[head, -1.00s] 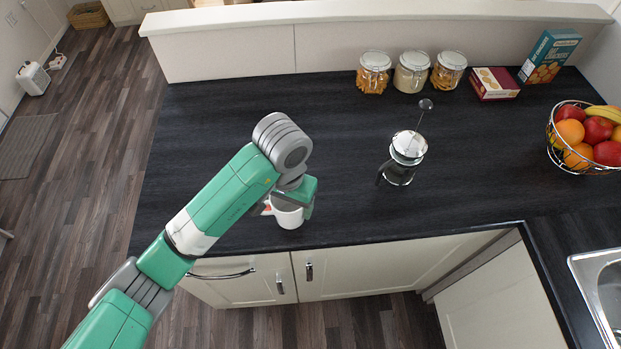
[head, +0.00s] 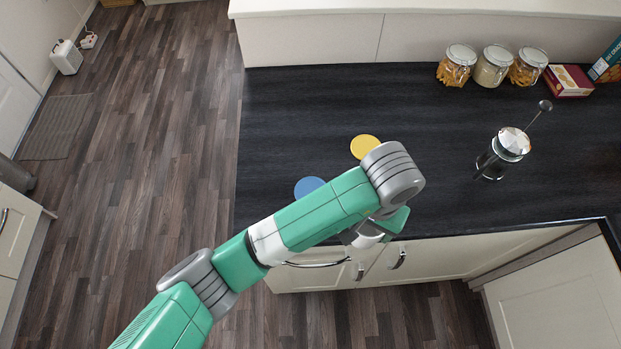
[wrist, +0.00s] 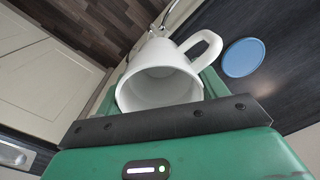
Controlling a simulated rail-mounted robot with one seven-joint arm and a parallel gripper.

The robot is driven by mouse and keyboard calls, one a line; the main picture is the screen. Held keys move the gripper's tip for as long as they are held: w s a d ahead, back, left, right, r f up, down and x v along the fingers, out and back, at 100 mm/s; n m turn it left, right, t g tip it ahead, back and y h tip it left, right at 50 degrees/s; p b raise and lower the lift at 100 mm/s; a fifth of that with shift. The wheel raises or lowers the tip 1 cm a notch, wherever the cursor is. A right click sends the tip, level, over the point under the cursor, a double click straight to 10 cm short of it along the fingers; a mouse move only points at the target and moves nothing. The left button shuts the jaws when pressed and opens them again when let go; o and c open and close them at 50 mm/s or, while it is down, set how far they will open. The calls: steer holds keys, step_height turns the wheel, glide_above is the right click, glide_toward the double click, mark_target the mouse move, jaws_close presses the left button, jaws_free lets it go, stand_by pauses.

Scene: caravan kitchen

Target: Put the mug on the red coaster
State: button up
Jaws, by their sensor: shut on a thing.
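The white mug (head: 366,241) is held in my gripper (head: 376,232). In the head view it shows as a small patch under the wrist, over the counter's front edge. In the wrist view the mug (wrist: 160,88) sits between the jaws, its open mouth toward the camera and its handle to the upper right. A blue coaster (head: 310,188) lies on the counter left of the forearm and also shows in the wrist view (wrist: 243,57). A yellow coaster (head: 366,147) lies behind the wrist. No red coaster shows now; my arm hides part of the counter.
A French press (head: 503,153) stands on the counter to the right. Several jars (head: 494,67) and a red box (head: 568,80) stand along the back. The dark counter (head: 300,110) is clear at the back left. Cabinet fronts (head: 430,262) drop below the front edge.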

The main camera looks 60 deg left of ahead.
steer(key=shift+s+d, duration=0.1)
steer(key=shift+d, duration=0.15)
steer(key=shift+w+a+f+b, duration=0.5)
steer(key=shift+w+a+f, duration=0.3)
steer(key=shift+w+a, duration=1.1)
steer(key=shift+w+a+f+b, duration=0.5)
steer(key=shift+w+a+f, duration=0.6)
steer(key=shift+a, duration=1.3)
steer(key=shift+w+a+f+b, duration=0.55)
steer(key=shift+w+a, duration=1.3)
steer(key=shift+a, duration=0.3)
steer(key=shift+f, duration=0.15)
steer(key=o, duration=1.2)
steer(key=shift+c, duration=0.2)
step_height(320, 180, up, 12)
steer(key=b, duration=0.2)
steer(key=shift+d, duration=0.1)
